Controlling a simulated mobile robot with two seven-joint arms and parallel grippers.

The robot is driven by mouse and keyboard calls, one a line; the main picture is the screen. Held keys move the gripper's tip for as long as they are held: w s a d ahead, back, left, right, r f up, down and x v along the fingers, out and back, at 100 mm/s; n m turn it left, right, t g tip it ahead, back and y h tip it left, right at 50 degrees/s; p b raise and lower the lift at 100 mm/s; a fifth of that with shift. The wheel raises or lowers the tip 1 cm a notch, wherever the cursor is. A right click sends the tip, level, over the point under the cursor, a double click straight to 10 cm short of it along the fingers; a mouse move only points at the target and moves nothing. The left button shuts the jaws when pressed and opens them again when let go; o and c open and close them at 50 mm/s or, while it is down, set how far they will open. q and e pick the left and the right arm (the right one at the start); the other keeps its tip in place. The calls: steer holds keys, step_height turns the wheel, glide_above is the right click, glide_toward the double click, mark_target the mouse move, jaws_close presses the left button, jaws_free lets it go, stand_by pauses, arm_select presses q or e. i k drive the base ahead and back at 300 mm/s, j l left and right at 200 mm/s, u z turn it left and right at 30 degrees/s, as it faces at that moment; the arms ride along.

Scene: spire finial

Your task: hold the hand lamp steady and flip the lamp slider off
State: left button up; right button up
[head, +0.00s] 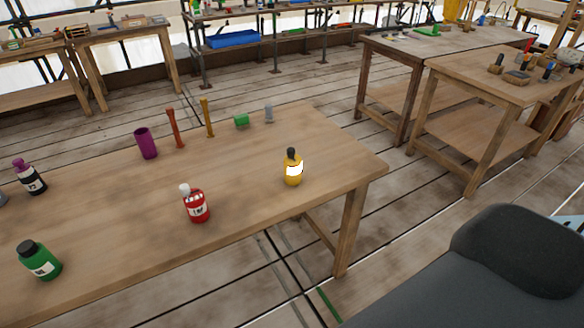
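I cannot pick out a hand lamp or its slider for sure in the head view. Neither of my grippers is in view.
Bottles stand on the near table: yellow (292,170), red (197,207), green (37,262) and black-and-purple (30,178). Other tables (500,84) with tools stand at the right. Floor between the tables is clear.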

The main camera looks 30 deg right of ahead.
mark_target(291, 151)
steer(key=l+u, duration=0.25)
steer(key=u, duration=0.2)
steer(key=l+u, duration=0.25)
steer(key=u, duration=0.15)
steer(key=l+u, duration=0.2)
steer(key=l, duration=0.25)
steer(key=k+l+u, duration=0.2)
steer(key=l, duration=0.25)
steer(key=k+l+u, duration=0.1)
steer(key=l, duration=0.35)
steer(key=k+l+u, duration=0.1)
steer(key=l, duration=0.3)
steer(key=k+l, duration=0.15)
steer(key=l, duration=0.2)
steer(key=k+l, duration=0.1)
steer(key=l, duration=0.25)
steer(key=k+l, duration=0.15)
steer(key=l, duration=0.25)
steer(key=k+l, duration=0.15)
steer(key=l, duration=0.2)
steer(key=k+l, duration=0.1)
steer(key=l, duration=0.25)
